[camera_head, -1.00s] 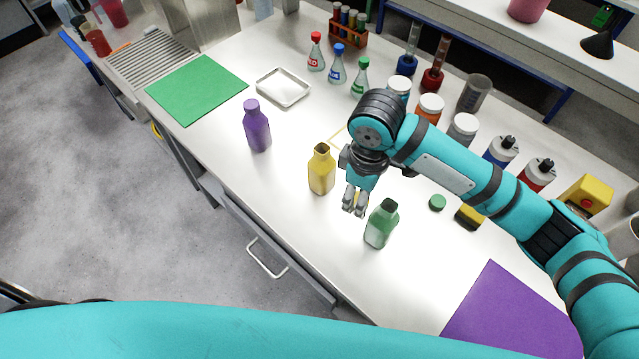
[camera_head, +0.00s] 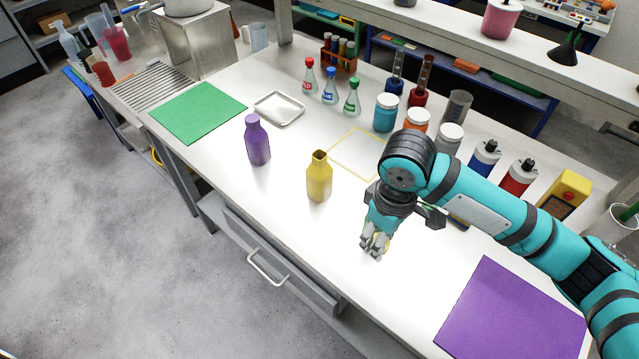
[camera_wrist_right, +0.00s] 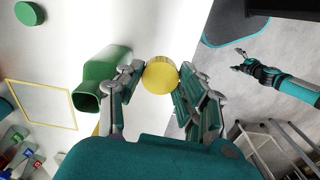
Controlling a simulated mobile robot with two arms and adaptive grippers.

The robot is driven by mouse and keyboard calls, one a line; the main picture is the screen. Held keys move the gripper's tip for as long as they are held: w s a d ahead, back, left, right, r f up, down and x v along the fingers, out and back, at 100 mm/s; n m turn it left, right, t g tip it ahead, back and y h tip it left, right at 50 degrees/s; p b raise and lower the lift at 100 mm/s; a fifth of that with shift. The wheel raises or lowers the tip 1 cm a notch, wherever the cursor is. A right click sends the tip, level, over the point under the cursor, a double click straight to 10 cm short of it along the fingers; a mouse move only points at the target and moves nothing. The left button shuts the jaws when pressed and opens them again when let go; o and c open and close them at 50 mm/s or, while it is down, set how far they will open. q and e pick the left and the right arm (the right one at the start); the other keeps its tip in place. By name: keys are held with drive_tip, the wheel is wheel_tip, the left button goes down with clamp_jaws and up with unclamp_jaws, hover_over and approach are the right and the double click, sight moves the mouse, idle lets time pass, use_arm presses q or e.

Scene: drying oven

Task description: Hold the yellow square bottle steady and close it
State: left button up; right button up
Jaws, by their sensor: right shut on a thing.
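The yellow square bottle (camera_head: 319,180) stands upright on the white bench with its neck open and no cap on it. My right gripper (camera_head: 374,247) is to its right and nearer the front edge, apart from it. In the right wrist view the right gripper's fingers (camera_wrist_right: 160,80) are shut on a round yellow cap (camera_wrist_right: 160,73). A green bottle (camera_wrist_right: 95,82) is beside the fingers there; the arm hides it in the head view. My left gripper (camera_wrist_right: 245,62) is small at the right of the wrist view, over the floor, and its finger opening is unclear.
A purple bottle (camera_head: 257,142) stands left of the yellow one. A green cap (camera_wrist_right: 30,13) lies on the bench. A purple mat (camera_head: 510,315) is front right, a green mat (camera_head: 198,112) back left. Jars and flasks line the back. The front middle is clear.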

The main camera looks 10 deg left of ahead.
use_arm(q)
drive_tip(key=f+b, duration=0.1)
drive_tip(key=s+f+b, duration=0.1)
drive_tip(key=f, duration=0.1)
drive_tip(key=f+b, duration=0.1)
drive_tip(key=b, duration=0.1)
drive_tip(key=shift+s+f, duration=0.2)
drive_tip(key=shift+s, duration=0.2)
use_arm(e)
drive_tip(key=s+d+r+m, duration=0.2)
drive_tip(key=s+d+m, duration=0.3)
drive_tip(key=d+m, duration=0.5)
drive_tip(key=shift+d, duration=1.05)
use_arm(q)
drive_tip(key=shift+w, duration=0.1)
use_arm(e)
drive_tip(key=shift+s, duration=0.1)
